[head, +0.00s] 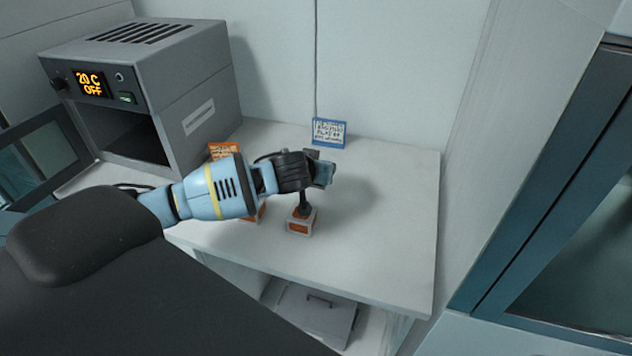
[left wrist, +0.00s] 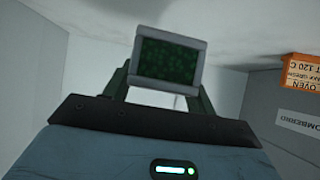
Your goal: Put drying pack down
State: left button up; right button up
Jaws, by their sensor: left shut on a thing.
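My left gripper (head: 303,208) reaches down over the white table, shut on the drying pack (head: 301,222), a small pale box with an orange patch on its front. In the left wrist view the pack (left wrist: 168,59) shows a grey frame around a dark green speckled face, between the two fingers. The pack is at or just above the tabletop; I cannot tell whether it touches. A second orange-and-white thing (head: 259,214) is partly hidden behind my left forearm. My right gripper is not in view.
A grey oven (head: 140,75) reading "20 C OFF" stands at the left with its door open. An orange sign (head: 222,149) is beside it. A blue-edged sign (head: 329,132) stands at the back. The white tabletop (head: 395,215) is clear to the right.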

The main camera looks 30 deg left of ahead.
pick_arm(q)
jog(key=shift+r, duration=1.25)
jog(key=s+d+r+m+h, duration=0.2)
jog(key=s+d+r, duration=0.1)
jog(key=s+d, duration=0.8)
jog(key=shift+s+d+r+m+h, duration=0.2)
jog(key=shift+s+d+m+h, duration=0.1)
jog(key=shift+d, duration=0.9)
jog(key=shift+a, duration=0.1)
